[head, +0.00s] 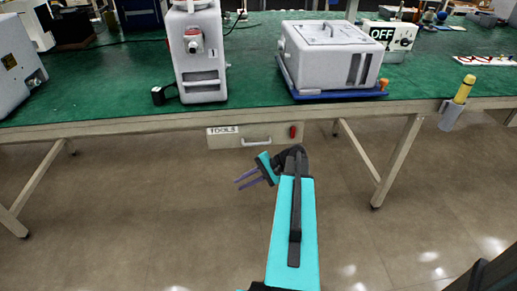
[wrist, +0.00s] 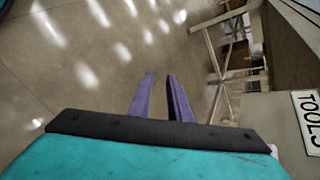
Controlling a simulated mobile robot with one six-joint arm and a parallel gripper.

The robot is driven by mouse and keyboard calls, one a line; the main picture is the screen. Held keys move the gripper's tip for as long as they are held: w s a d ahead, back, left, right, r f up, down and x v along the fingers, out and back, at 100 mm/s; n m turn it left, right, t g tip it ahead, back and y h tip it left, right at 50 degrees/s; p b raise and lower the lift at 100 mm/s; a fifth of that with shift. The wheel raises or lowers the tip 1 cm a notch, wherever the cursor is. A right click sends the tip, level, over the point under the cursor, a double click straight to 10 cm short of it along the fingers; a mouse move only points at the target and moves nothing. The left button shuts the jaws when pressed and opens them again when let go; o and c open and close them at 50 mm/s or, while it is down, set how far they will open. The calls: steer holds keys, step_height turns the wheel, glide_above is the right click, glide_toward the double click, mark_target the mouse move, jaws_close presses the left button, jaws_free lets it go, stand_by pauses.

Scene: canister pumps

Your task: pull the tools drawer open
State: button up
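The tools drawer (head: 272,134) hangs under the front edge of the green-topped bench and looks shut. It has a white "TOOLS" label (head: 223,130), a pale bar handle (head: 257,143) and a small red part (head: 293,132) at its right. My gripper (head: 238,184) is in front of and below the drawer, apart from the handle, its purple fingers pointing left in the head view. In the wrist view the fingers (wrist: 160,76) have an empty gap between them. The label (wrist: 308,120) shows there at the right edge; the handle cannot be made out.
The bench (head: 130,122) carries a tall grey canister pump (head: 200,75), a wide grey unit (head: 330,55) on a blue tray and an OFF switch box (head: 390,38). A yellow-topped cylinder in a holder (head: 450,113) hangs at the right edge. The floor before the drawer is clear.

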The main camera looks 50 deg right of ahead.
steer(key=s+d+r+m+t+h+b, duration=0.1)
steer(key=s+d+r+t+b, duration=0.2)
steer(key=d, duration=0.4)
steer(key=s+d+r+m+t+b, duration=0.1)
steer(key=s+d+r, duration=0.25)
steer(key=d, duration=0.35)
steer(key=m+t+b, duration=0.1)
steer(key=t+b, duration=0.1)
glide_toward(259, 144)
steer(key=s+d, duration=0.2)
steer(key=shift+a+r, duration=0.2)
steer(key=shift+r, duration=0.15)
steer(key=shift+w+f, duration=0.1)
steer(key=b+x, duration=0.3)
steer(key=x, duration=1)
steer(key=shift+w+a+b, duration=0.2)
steer(key=shift+a+b, duration=0.1)
steer(key=shift+a, duration=0.05)
jaws_close()
